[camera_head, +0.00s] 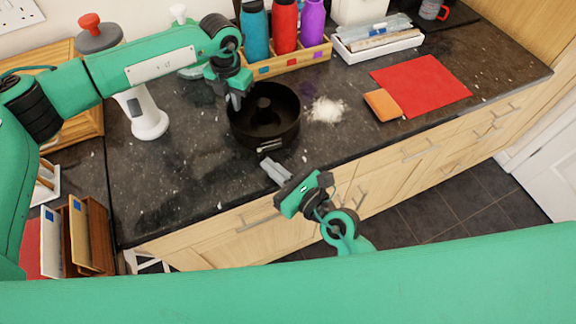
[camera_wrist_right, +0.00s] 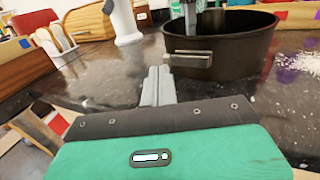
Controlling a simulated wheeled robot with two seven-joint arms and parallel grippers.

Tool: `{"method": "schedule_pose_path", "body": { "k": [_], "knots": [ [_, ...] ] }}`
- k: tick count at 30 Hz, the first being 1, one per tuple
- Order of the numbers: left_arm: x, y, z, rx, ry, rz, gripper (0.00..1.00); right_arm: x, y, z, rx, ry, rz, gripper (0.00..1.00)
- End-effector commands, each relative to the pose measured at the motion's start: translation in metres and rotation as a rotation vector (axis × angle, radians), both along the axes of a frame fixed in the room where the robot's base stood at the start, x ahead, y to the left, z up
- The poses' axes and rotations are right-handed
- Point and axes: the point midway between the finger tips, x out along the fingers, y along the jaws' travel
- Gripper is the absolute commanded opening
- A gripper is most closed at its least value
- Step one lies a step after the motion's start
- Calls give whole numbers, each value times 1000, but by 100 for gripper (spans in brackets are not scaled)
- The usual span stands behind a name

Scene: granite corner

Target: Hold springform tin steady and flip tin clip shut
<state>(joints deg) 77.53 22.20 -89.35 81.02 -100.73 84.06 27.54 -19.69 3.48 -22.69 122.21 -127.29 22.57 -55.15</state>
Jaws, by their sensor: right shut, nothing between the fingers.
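The dark round springform tin (camera_head: 264,118) stands upright on the granite counter, its open top up; its near wall shows in the right wrist view (camera_wrist_right: 232,50). The metallic tin clip (camera_head: 269,146) is on the tin's near side and shows as a bar in the right wrist view (camera_wrist_right: 188,59). My left gripper (camera_head: 235,102) is at the tin's left rim; whether its fingers pinch the wall is unclear. My right gripper (camera_head: 272,166) is shut and empty, with its fingertips (camera_wrist_right: 158,72) just short of the clip in the head view.
White powder (camera_head: 326,110) lies right of the tin. A wooden caddy (camera_head: 290,61) with bottles stands behind it. A white-based stand (camera_head: 148,122) is at the left. A red mat (camera_head: 422,84) and an orange piece (camera_head: 382,104) lie right.

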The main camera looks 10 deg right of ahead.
Motion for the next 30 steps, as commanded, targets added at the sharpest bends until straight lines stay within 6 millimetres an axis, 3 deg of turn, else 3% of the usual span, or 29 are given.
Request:
{"method": "schedule_pose_path", "body": {
  "k": [5,21,30],
  "knots": [
    [0,0,1,-1,0,0,0,-16,-4,-1,-1,2,1,0],
    [0,0,1,-1,0,0,0,-114,-27,-1,-2,4,2,0],
    [0,0,1,-1,0,0,0,-133,-32,0,0,1,0,0]
  ]
}}
